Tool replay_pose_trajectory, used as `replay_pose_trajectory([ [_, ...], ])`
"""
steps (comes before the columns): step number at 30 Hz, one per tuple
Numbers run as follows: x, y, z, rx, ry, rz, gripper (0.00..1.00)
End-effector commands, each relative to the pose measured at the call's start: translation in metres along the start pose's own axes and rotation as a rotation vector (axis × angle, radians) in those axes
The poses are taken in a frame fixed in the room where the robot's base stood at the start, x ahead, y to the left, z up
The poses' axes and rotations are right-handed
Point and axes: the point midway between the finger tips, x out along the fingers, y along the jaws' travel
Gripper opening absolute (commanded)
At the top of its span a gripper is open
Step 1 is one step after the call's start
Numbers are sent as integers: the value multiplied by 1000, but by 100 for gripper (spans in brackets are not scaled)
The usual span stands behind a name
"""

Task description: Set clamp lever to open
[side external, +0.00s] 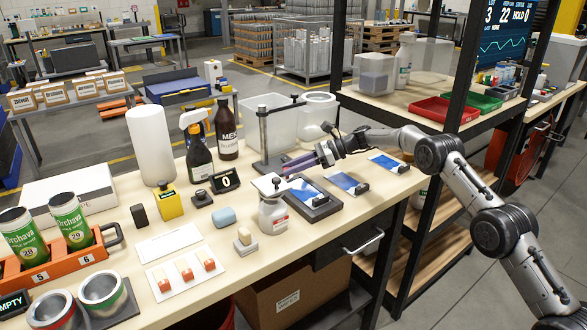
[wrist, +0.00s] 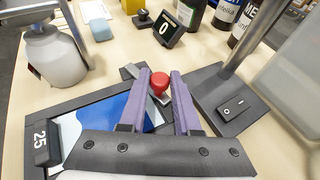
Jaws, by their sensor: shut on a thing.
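The clamp lever's round red knob (wrist: 158,82) sits between the two purple fingers of my gripper (wrist: 163,73) in the wrist view. The fingers are closed on it. The knob is at the far end of a dark plate (wrist: 67,96) with a blue-and-white sheet (wrist: 94,115) and a tag reading 25. In the side view my gripper (side external: 284,169) reaches in from the right, low over the plate's far end (side external: 325,213); the knob is hidden there.
A post stand (side external: 263,130) with a dark base and rocker switch (wrist: 234,107) stands close to the right finger in the wrist view. A white bottle (wrist: 50,57) stands left of the plate. A small display reading 0 (wrist: 164,29) and bottles stand beyond.

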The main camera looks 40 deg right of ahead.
Motion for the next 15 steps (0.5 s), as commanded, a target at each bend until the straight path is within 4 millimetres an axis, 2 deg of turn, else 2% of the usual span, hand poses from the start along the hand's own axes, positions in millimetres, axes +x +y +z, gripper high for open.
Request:
replay_pose_trajectory([
  [9,-1,0,1,-5,0,4,0],
  [10,-1,0,1,-5,0,4,36],
  [14,-1,0,1,-4,0,4,60],
  [15,-1,0,1,-3,0,4,61],
])
